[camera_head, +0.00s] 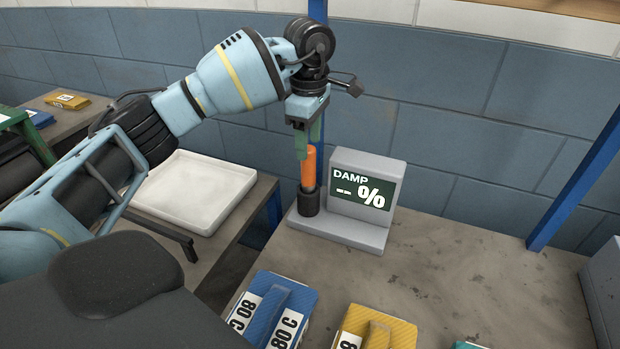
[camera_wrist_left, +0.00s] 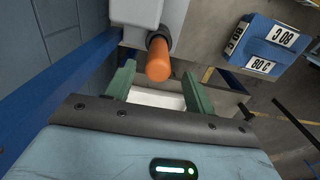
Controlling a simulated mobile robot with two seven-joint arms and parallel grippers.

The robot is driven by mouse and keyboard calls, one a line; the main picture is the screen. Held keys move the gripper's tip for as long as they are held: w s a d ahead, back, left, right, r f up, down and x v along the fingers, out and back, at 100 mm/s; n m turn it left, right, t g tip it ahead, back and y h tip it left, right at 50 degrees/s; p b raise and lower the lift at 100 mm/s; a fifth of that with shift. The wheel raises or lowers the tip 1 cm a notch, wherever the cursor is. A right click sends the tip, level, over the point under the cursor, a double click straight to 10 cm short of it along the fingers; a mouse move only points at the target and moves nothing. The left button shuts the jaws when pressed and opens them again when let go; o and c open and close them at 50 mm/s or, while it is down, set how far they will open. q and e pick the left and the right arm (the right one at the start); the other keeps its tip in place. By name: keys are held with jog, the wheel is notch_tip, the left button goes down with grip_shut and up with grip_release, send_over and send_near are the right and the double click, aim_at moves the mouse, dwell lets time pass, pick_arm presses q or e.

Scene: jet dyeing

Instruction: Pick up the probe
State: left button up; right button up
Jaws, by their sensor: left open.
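The probe (camera_head: 308,168) has an orange handle and stands upright in a dark round holder (camera_head: 308,202) on the grey base of the damp meter (camera_head: 366,190). The meter's screen reads "DAMP --%". My left gripper (camera_head: 308,143) points down just above the probe, with green fingers. In the left wrist view the orange probe (camera_wrist_left: 159,62) lies ahead of and between the two open green fingers (camera_wrist_left: 158,88), and nothing is held. The lower part of the probe is hidden in the holder. My right gripper is not in view.
A blue block marked "80 C" (camera_head: 272,312) and a yellow block (camera_head: 375,330) stand at the front of the table. A white tray (camera_head: 196,190) sits on a side table at left. A blue post (camera_head: 575,190) rises at right. The tabletop right of the meter is clear.

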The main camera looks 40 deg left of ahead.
aim_at(309, 166)
pick_arm(q)
notch_tip(309, 166, down, 2)
jog(key=shift+f, duration=0.2)
jog(key=shift+a+f, duration=0.15)
jog(key=shift+f, duration=2.55)
jog(key=c, duration=1)
jog(key=shift+c, duration=0.2)
jog(key=shift+w+r, duration=0.1)
jog(key=shift+r, duration=0.05)
